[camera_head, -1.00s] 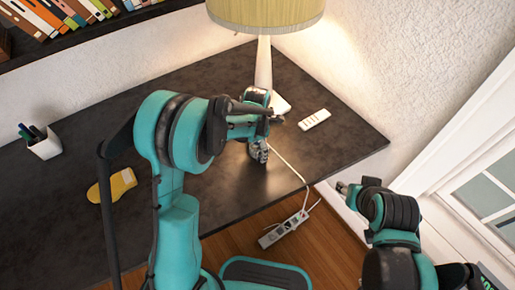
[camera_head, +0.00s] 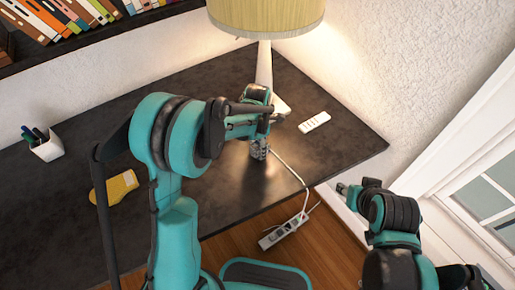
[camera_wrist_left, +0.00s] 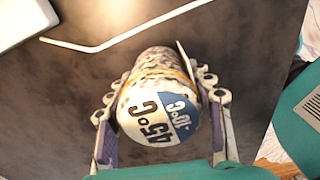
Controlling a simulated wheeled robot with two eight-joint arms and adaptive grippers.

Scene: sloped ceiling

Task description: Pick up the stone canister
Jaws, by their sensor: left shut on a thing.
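The stone canister (camera_wrist_left: 160,100) is a short cylinder with a speckled grey-white side and a thin orange band. Its round end faces the left wrist camera and carries a blue and white label reading 45°C. My left gripper (camera_wrist_left: 163,125) has a finger on each side of the canister and is shut on it. In the head view the left gripper (camera_head: 259,148) is over the dark desk, in front of the lamp, and mostly hides the canister. I cannot tell whether the canister touches the desk. My right gripper (camera_head: 343,189) is off the desk's right front edge; its fingers are too small to judge.
A lamp (camera_head: 264,65) stands behind the left gripper, with a white cable (camera_head: 290,168) running close by on its right. A white remote (camera_head: 314,122), a yellow object (camera_head: 114,187) and a pen cup (camera_head: 47,149) are on the desk (camera_head: 220,195). A power strip (camera_head: 283,231) is beyond the front edge.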

